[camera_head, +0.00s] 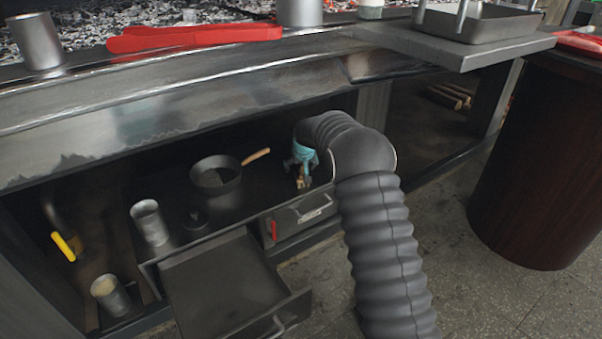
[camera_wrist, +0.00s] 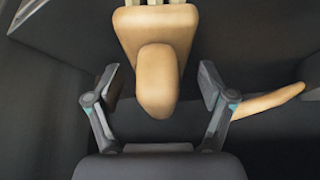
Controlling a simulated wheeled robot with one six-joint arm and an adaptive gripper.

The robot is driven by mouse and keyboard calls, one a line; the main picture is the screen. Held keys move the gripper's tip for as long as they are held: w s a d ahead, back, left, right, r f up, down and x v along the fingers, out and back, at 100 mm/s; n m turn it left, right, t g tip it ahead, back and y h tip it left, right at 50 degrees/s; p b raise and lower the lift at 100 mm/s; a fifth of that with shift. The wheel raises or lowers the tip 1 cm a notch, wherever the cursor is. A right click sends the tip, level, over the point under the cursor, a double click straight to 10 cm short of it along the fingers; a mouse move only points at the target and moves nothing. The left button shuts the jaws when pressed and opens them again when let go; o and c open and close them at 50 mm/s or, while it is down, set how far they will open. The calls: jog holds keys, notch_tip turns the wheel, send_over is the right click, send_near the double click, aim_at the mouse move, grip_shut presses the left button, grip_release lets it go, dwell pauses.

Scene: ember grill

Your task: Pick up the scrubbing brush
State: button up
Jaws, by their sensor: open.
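The scrubbing brush (camera_wrist: 155,80) has a tan wooden body with a rounded handle end, and pale bristles show at the top edge of the wrist view. My gripper (camera_wrist: 158,84) is open, with one finger on each side of the handle and a visible gap on both sides. In the head view my gripper (camera_head: 303,166) is inside the dark lower shelf under the grill. A small tan part of what looks like the brush (camera_head: 301,184) shows below it; the rest is hidden by the gripper and arm.
A black frying pan (camera_head: 214,187) stands left of my gripper; its wooden handle (camera_wrist: 268,102) lies close to the right finger. A metal cup (camera_head: 149,222) is further left. An open drawer (camera_head: 225,285) juts out in front. The grill ledge (camera_head: 200,90) overhangs the shelf.

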jog(key=c, duration=1.5)
jog(key=shift+o, duration=0.2)
jog(key=shift+r, duration=0.1)
jog(key=shift+r, duration=0.45)
notch_tip(320, 180, up, 3)
jog(key=shift+f+p, duration=0.1)
jog(key=shift+p, duration=0.35)
jog(key=s+d, duration=0.1)
jog(key=s, duration=0.8)
jog(key=s+d, duration=0.2)
jog(key=s, duration=0.6)
jog(key=shift+s+d+f, duration=0.15)
jog(key=shift+s+d, duration=0.1)
jog(key=shift+s, duration=0.1)
